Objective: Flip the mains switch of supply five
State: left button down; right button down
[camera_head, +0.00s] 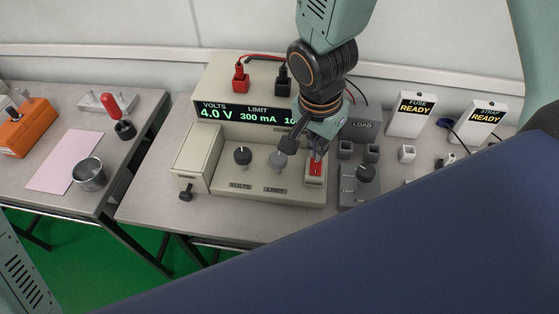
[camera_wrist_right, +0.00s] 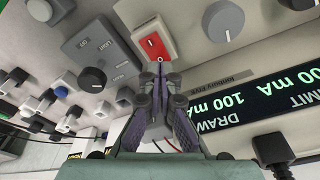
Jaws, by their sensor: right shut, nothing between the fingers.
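The bench supply (camera_head: 212,152) is a beige box with a green display (camera_head: 240,114) reading 4.0 V and 300 mA. A label in the right wrist view (camera_wrist_right: 229,77) seems to end in FIVE. Its red mains switch (camera_head: 316,167) sits in a pale frame at the right of the sloped front; it also shows in the right wrist view (camera_wrist_right: 152,44). My right gripper (camera_head: 317,154) is shut and empty, its tips at the near edge of the switch in the wrist view (camera_wrist_right: 159,64). I cannot tell whether they touch. My left gripper is out of view.
Volts (camera_head: 242,156) and limit (camera_head: 277,160) knobs are left of the switch. A grey load box (camera_head: 361,188) stands close on the right. Red (camera_head: 240,78) and black (camera_head: 283,77) plugs with leads rise behind. Fuse (camera_head: 411,117) and strap (camera_head: 480,125) testers stand farther right.

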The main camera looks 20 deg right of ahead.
aim_at(316, 162)
jog(key=shift+d, duration=0.1)
dwell(0.4)
jog(key=shift+f, duration=0.2)
jog(key=shift+f+b, duration=0.8)
jog(key=shift+b, duration=0.15)
dwell(0.4)
jog(key=shift+r, duration=0.1)
notch_tip(316, 162, up, 7)
jog(key=p, duration=0.6)
jog(key=shift+w+r, duration=0.1)
dwell(0.5)
